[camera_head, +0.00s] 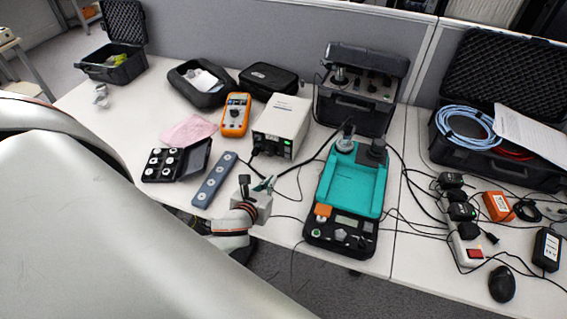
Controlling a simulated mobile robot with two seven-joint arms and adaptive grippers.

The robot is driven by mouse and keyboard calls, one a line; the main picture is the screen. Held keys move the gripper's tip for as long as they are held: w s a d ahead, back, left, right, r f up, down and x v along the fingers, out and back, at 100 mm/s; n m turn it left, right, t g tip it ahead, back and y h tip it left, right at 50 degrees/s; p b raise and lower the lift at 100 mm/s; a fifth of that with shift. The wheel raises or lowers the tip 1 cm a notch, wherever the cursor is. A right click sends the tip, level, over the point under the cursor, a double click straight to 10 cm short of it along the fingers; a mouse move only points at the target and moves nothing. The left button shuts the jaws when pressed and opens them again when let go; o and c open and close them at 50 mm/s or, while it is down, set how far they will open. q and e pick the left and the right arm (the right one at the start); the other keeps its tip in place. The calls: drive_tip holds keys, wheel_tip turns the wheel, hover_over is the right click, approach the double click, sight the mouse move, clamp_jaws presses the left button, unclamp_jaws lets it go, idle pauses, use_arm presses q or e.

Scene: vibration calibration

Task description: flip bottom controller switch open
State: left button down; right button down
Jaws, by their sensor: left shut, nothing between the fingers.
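A teal-topped device (352,180) stands near the table's front edge. Its black lower panel (341,231) carries an orange part, a small display and knobs. A white box unit (282,125) with a small green-lit switch (287,142) on its front stands behind and left of it. I cannot tell for sure which of these is the bottom controller. My left gripper (262,186) is shut and empty, in front of the white unit and left of the teal device, apart from both. My left arm covers the lower left of the view. My right gripper is out of view.
A blue-grey strip (214,180) and an open black case (178,162) lie left of my gripper. An orange multimeter (235,115) stands behind them. Cables run around the teal device. A power strip (468,240) and a mouse (502,284) are at right.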

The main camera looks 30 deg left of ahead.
use_arm(q)
approach(287, 159)
drive_tip(key=x, duration=0.5)
drive_tip(key=shift+s+f, duration=0.1)
drive_tip(key=shift+f, duration=0.15)
drive_tip(key=shift+w+a+f, duration=0.1)
drive_tip(key=shift+w+a, duration=0.1)
drive_tip(key=shift+w, duration=0.5)
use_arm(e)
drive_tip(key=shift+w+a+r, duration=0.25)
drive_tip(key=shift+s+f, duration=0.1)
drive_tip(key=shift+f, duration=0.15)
